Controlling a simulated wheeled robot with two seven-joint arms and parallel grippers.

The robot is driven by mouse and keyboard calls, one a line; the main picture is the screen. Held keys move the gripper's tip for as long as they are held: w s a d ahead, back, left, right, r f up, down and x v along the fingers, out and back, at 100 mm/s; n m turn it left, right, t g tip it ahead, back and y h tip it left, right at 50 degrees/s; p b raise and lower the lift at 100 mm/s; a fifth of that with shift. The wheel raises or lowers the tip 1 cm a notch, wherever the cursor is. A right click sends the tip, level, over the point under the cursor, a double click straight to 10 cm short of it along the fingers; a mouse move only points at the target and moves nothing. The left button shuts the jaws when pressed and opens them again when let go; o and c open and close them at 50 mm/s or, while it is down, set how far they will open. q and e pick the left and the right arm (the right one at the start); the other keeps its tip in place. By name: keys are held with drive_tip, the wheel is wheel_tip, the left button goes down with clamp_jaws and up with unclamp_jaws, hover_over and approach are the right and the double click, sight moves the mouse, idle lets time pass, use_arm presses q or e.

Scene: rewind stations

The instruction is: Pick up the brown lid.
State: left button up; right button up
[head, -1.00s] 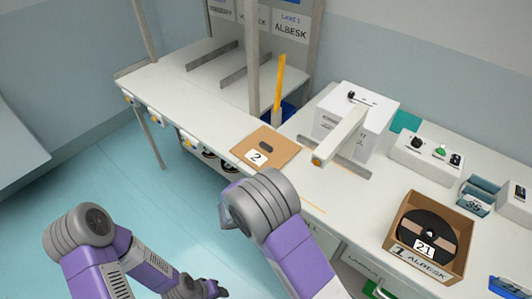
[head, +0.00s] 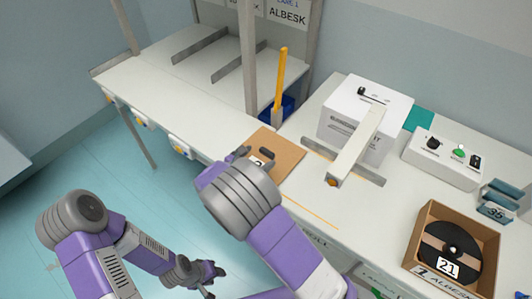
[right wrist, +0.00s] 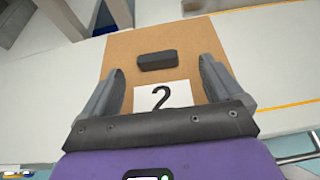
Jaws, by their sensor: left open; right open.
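The brown lid (head: 287,152) is a flat square board lying on the white table. It has a dark handle and a white label with a 2. My right gripper (head: 254,156) is over its near part and partly hides it. In the right wrist view the open fingers of the right gripper (right wrist: 160,68) stand on either side of the dark handle (right wrist: 157,60), with clear gaps to it. I cannot tell how high the fingers are above the lid. My left gripper (head: 210,270) is open and empty, low over the floor, away from the lid.
A white box machine (head: 350,115) with a pale arm stands right of the lid. A yellow-orange upright (head: 281,80) and a blue bin (head: 288,104) are behind it. A cardboard box (head: 412,262) with a black reel marked 21 sits at right. The table left of the lid is clear.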

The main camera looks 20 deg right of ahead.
sight(267, 152)
drive_tip(key=b+x, duration=0.1)
drive_tip(key=x, duration=0.4)
drive_tip(key=shift+w+a+f+b, duration=0.1)
drive_tip(key=shift+w+f+b, duration=0.15)
drive_tip(key=shift+b, duration=0.1)
drive_tip(key=shift+r, duration=0.1)
drive_tip(key=c, duration=1.1)
